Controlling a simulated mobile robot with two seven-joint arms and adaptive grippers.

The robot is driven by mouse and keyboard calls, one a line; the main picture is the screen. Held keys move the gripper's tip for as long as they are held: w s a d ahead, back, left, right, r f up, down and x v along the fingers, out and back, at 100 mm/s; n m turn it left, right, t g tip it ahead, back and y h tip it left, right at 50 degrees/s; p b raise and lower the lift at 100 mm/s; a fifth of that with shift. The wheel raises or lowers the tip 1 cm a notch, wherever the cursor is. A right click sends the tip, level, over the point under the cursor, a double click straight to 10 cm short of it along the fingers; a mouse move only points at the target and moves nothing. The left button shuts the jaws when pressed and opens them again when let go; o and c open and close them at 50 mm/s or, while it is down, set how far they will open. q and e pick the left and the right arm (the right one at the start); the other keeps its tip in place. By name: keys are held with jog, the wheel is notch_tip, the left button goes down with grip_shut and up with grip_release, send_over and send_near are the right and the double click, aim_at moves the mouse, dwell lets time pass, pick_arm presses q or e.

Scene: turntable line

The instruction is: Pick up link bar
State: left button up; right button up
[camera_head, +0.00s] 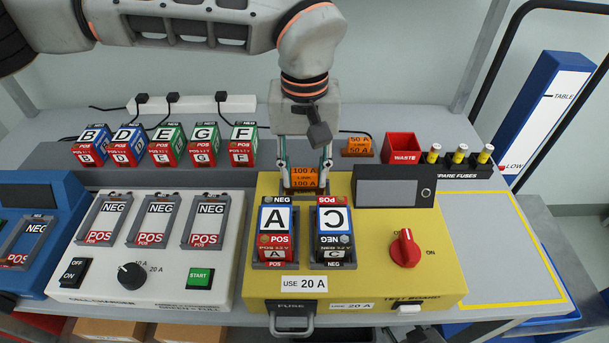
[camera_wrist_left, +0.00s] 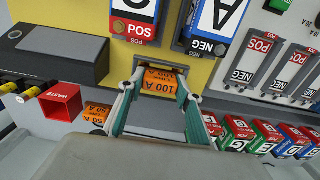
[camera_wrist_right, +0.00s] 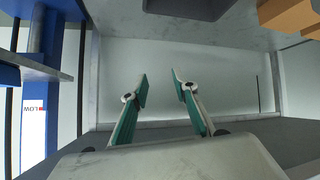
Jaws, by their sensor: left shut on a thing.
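An orange link bar marked 100 A (camera_head: 305,178) is at the back edge of the yellow test board (camera_head: 365,272), behind the cells A (camera_head: 276,220) and C (camera_head: 333,222). My left gripper (camera_head: 306,172) points down with its fingers on either side of the bar, shut on it. The bar also shows between the fingers in the left wrist view (camera_wrist_left: 160,82). I cannot tell whether it is seated or slightly raised. A second orange bar, marked 50 A (camera_head: 357,146), lies on the shelf behind. My right gripper (camera_wrist_right: 160,85) is open and empty, below the tabletop level.
A red waste bin (camera_head: 401,147) and spare fuses (camera_head: 460,158) stand at the back right. Several cells (camera_head: 167,148) stand in a row at back left. A white charger (camera_head: 150,245) sits left of the board. The yellow-outlined area (camera_head: 490,240) is clear.

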aim_at(304, 171)
pick_arm(q)
notch_tip(304, 171, up, 19)
jog(key=p, duration=0.2)
